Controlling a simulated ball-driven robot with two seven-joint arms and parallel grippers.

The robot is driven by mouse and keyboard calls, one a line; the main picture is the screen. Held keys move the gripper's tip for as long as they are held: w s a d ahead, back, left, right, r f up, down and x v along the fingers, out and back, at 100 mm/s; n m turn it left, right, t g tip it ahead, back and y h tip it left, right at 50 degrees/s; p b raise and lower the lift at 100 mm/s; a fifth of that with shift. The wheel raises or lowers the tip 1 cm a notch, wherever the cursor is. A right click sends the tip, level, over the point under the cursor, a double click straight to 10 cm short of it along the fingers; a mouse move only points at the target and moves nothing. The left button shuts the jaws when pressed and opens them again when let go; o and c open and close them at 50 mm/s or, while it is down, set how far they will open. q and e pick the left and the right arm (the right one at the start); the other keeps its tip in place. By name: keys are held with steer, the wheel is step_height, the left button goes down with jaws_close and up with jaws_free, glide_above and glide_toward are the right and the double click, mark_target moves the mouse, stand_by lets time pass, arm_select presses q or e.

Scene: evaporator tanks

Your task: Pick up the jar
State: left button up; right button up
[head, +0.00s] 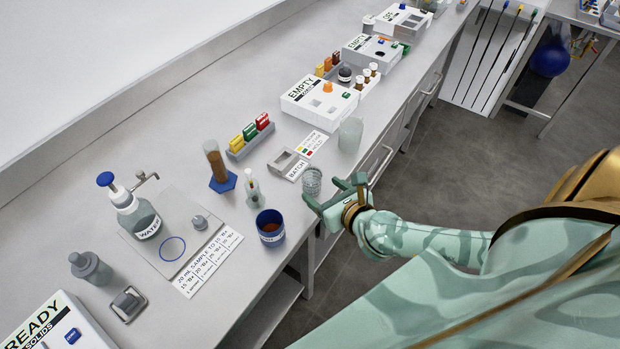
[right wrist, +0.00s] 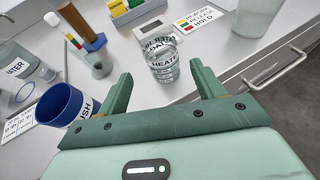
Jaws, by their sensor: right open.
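A small clear glass jar (head: 312,181) stands upright near the front edge of the bench. In the right wrist view the clear jar (right wrist: 161,60) shows dark lettering on or through its glass. My right gripper (head: 325,193) is open at the bench edge, close to this jar. In the right wrist view its fingers (right wrist: 163,80) point toward the jar, which appears just beyond and between the tips; contact cannot be made out. A larger frosted jar (head: 350,134) stands farther along the bench. My left gripper is out of view.
A blue cup (head: 270,227) with brown contents stands left of the gripper, and its rim is near the left finger in the wrist view. A small flask (head: 252,188), a grey device (head: 287,163) and a label card (head: 309,146) are nearby. Drawer handles (head: 381,165) line the bench front.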

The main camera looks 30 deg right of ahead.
mark_target(307, 178)
steer(key=x, duration=0.3)
steer(key=shift+w+f, duration=0.15)
steer(key=shift+w, duration=0.15)
steer(key=b+x, duration=0.1)
steer(key=x, duration=0.4)
steer(key=shift+w+d+f+b, duration=0.15)
steer(key=shift+f+b, duration=0.1)
steer(key=shift+b, duration=0.15)
steer(key=shift+c, duration=0.6)
steer(key=c, duration=1.1)
